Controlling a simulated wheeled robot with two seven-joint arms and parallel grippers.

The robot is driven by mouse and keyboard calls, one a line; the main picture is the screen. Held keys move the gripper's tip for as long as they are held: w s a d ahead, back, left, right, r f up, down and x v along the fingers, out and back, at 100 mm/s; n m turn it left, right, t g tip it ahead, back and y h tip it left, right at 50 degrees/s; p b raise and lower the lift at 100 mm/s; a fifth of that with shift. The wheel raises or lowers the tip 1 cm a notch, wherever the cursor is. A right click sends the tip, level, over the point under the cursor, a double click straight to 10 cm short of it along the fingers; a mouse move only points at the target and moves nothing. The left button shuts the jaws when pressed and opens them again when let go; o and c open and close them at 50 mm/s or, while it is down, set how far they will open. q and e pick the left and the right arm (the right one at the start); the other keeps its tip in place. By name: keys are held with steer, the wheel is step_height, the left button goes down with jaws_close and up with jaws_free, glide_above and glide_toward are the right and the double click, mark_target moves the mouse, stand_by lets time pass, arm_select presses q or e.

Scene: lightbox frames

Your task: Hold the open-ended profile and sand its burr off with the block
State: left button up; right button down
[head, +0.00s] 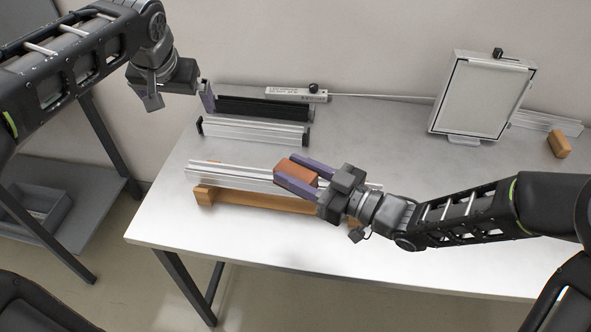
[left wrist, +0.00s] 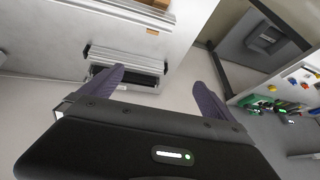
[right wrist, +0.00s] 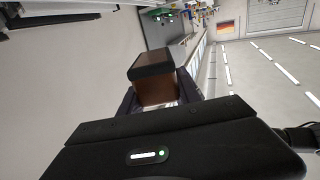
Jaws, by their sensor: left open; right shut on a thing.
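A silver profile (head: 225,177) without visible end caps lies on a wooden rest (head: 255,201) near the table's front. It also shows at the top of the left wrist view (left wrist: 115,8). No burr can be made out. My right gripper (head: 285,168) is shut on the orange-brown block (head: 297,172), over the profile's middle; I cannot tell whether they touch.
A silver profile with black end caps (head: 255,131) and a black profile (head: 262,108) lie behind. A white framed panel (head: 482,96), another profile (head: 546,122) and a wooden block (head: 559,146) stand right.

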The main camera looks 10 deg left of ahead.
arm_select(q)
steer(key=s+a+f+m+g+y, duration=0.3)
steer(key=a+f+m+y, duration=0.55)
steer(key=a+f, duration=1.2)
arm_select(e)
steer(key=shift+s, duration=0.1)
arm_select(q)
steer(key=s+f+g, duration=0.3)
steer(key=s+f, duration=0.5)
steer(key=s, duration=0.5)
steer(key=s+f+g, duration=0.3)
steer(key=s+f, duration=0.5)
steer(key=s, duration=0.5)
steer(key=s+d+f+n+g+h, duration=0.1)
steer(key=s+d+f+n+h, duration=0.2)
steer(key=d+f, duration=0.6)
steer(key=s+d+f+n+h, duration=0.2)
steer(key=s+d+f+h, duration=0.3)
steer(key=d, duration=0.9)
steer(key=w+d+n+t+h, duration=0.1)
steer(key=w+d+h, duration=0.1)
steer(key=w+d, duration=0.2)
steer(key=w+d+n+t+h, duration=0.2)
steer(key=w+d, duration=0.2)
steer(key=d, duration=0.7)
steer(key=w+d+r+n+t+h, duration=0.1)
steer(key=w+d+t+h, duration=0.1)
steer(key=d, duration=0.6)
steer(key=shift+w, duration=0.9)
